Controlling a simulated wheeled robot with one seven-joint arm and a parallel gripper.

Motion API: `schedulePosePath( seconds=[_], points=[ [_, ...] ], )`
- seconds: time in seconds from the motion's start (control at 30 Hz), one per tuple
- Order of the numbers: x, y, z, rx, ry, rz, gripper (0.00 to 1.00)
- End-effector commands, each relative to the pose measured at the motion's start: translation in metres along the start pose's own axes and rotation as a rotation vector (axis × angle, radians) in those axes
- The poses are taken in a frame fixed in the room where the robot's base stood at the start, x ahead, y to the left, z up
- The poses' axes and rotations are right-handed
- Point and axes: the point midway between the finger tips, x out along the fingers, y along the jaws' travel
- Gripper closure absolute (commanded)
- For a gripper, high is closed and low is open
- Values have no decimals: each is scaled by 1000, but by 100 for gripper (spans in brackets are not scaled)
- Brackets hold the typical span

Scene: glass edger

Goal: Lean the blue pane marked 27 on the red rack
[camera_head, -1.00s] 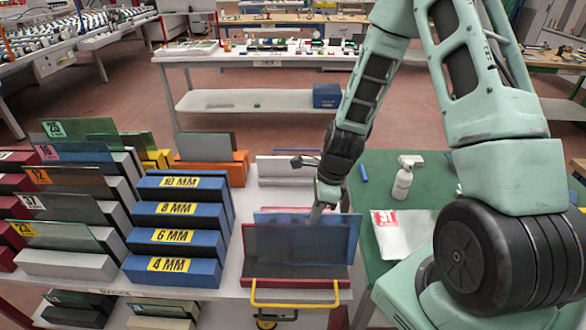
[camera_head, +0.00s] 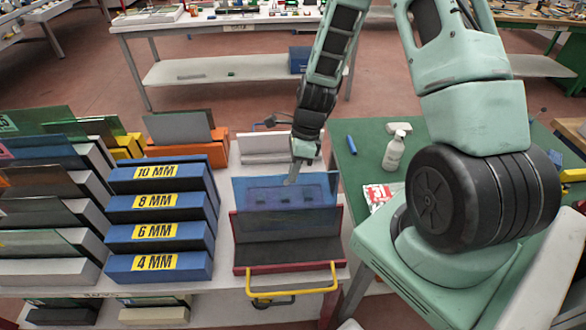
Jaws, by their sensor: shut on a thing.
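The blue pane (camera_head: 247,191) is a see-through sheet standing roughly upright, with its lower part behind the dark upright panel of the red rack. My gripper (camera_head: 293,178) is shut on the pane near the middle of its upper edge. I cannot read a number on it. The red rack (camera_head: 247,269) stands at the table's front edge, with a dark panel and a dark sloped bed. I cannot tell whether the pane touches the rack.
A yellow handle (camera_head: 292,293) sticks out in front of the rack. Blue stepped blocks (camera_head: 160,206) with thickness labels stand close on the left. A white rack (camera_head: 262,146) is behind. On the right, a green table (camera_head: 359,170) holds a spray bottle (camera_head: 394,151).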

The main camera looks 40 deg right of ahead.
Motion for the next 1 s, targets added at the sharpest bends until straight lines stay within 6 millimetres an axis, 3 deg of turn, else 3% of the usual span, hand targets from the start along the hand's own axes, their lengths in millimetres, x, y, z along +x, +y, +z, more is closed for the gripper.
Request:
schedulePosePath(
  seconds=[0.37, 1.0],
  points=[
    [-4, 0, 2, 2, 2, 13, 100],
    [52, -12, -13, 3, 1, 11, 100]
  ],
)
